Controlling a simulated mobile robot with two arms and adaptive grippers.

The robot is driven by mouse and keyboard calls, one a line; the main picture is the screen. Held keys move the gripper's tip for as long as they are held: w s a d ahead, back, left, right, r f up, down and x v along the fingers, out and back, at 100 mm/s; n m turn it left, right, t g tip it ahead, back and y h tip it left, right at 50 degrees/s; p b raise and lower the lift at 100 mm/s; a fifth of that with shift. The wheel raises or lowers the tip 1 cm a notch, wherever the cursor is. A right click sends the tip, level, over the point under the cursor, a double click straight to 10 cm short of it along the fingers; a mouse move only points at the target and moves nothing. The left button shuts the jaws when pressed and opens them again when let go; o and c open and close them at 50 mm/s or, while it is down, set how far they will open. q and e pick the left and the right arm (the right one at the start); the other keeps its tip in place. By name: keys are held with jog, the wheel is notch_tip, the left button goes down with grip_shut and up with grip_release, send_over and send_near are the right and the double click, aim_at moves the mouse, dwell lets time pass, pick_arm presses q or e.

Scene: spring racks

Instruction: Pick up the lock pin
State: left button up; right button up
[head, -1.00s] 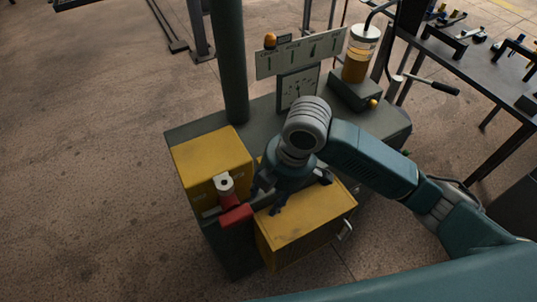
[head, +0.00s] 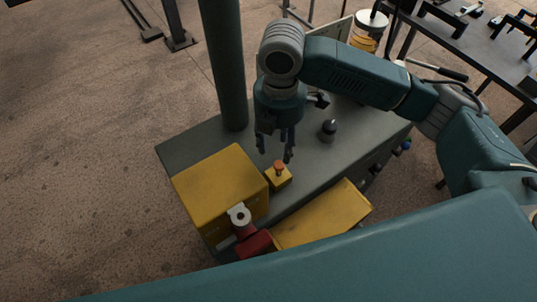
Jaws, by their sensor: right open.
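I cannot tell for certain which part is the lock pin. A small dark knob-topped piece (head: 328,130) stands on the grey bench top (head: 185,150), to the right of my right gripper. A small yellow block with an orange knob (head: 279,168) sits on the bench just below the gripper in the picture. My right gripper (head: 275,154) points down above the bench with its fingers apart and nothing between them. My left gripper is not in view.
A yellow box (head: 220,185) stands at the bench's left, with a grey-ended red part (head: 252,241) at its front. Another yellow box (head: 325,215) is to its right. A dark green column (head: 223,65) rises behind. A dark table (head: 480,50) holds parts at upper right.

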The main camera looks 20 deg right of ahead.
aim_at(279, 164)
jog(key=shift+s+d+f, duration=0.1)
jog(key=shift+s+f, duration=0.1)
jog(key=shift+f, duration=1)
jog(key=shift+s+d+f+p, duration=0.1)
jog(key=shift+s+f+p, duration=0.1)
jog(key=shift+f, duration=0.45)
jog(key=shift+s+f+p, duration=0.1)
jog(key=shift+f+p, duration=0.05)
jog(key=shift+f, duration=0.45)
jog(key=shift+w+f, duration=0.2)
jog(key=shift+f, duration=0.15)
jog(key=f, duration=0.1)
jog(key=f+p, duration=0.1)
jog(key=f, duration=0.2)
jog(key=shift+w+d+f+p, duration=0.25)
jog(key=shift+w+f+p, duration=0.05)
jog(key=shift+f+p, duration=0.05)
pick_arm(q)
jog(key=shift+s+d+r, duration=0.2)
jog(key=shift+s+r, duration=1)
pick_arm(e)
grip_shut()
